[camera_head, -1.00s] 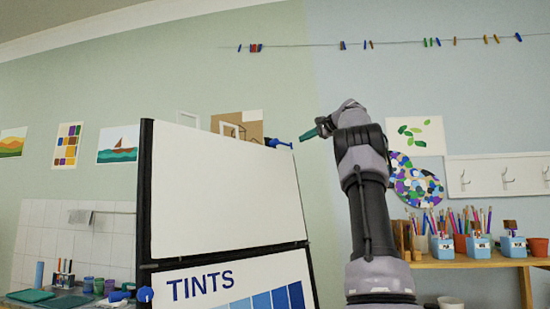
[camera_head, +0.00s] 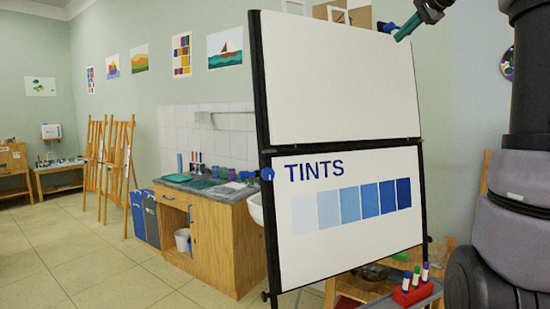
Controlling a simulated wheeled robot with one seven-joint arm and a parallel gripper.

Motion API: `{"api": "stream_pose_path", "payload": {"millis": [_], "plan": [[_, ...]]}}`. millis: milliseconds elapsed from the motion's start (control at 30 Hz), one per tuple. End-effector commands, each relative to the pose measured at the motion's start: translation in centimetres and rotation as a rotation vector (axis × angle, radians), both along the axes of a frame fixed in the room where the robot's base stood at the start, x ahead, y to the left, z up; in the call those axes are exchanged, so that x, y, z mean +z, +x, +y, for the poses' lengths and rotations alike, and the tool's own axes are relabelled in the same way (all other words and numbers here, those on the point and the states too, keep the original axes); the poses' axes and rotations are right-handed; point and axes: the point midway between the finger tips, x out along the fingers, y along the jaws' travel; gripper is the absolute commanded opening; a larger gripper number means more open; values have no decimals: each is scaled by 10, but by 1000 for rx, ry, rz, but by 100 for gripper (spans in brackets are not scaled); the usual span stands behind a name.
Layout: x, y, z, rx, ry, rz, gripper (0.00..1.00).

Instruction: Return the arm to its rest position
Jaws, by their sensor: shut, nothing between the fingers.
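My arm stands upright at the right edge of the camera view, dark and grey, partly cut off by the frame. My gripper (camera_head: 407,29) shows at the top right, with dark teal fingers pointing down and left. It is shut and holds nothing. The top of the wrist is out of view.
Below the white board hangs a TINTS chart (camera_head: 350,240) in a black frame. A red marker holder (camera_head: 412,292) stands at the lower right. A wooden sink cabinet (camera_head: 205,230), blue bins (camera_head: 146,217) and easels (camera_head: 117,165) stand left. Left foreground floor is clear.

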Motion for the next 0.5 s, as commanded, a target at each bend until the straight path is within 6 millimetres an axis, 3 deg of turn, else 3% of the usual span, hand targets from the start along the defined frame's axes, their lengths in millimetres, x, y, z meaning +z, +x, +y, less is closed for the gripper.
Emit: {"api": "stream_pose_path", "payload": {"millis": [33, 200, 400, 500], "plan": [[-19, -25, 26, 29, -43, 28, 0], [-102, -106, 86, 128, -226, 118, 0], [-208, -204, 130, 270, -458, 188, 0], [-255, -244, 139, 336, -561, 206, 0]]}}
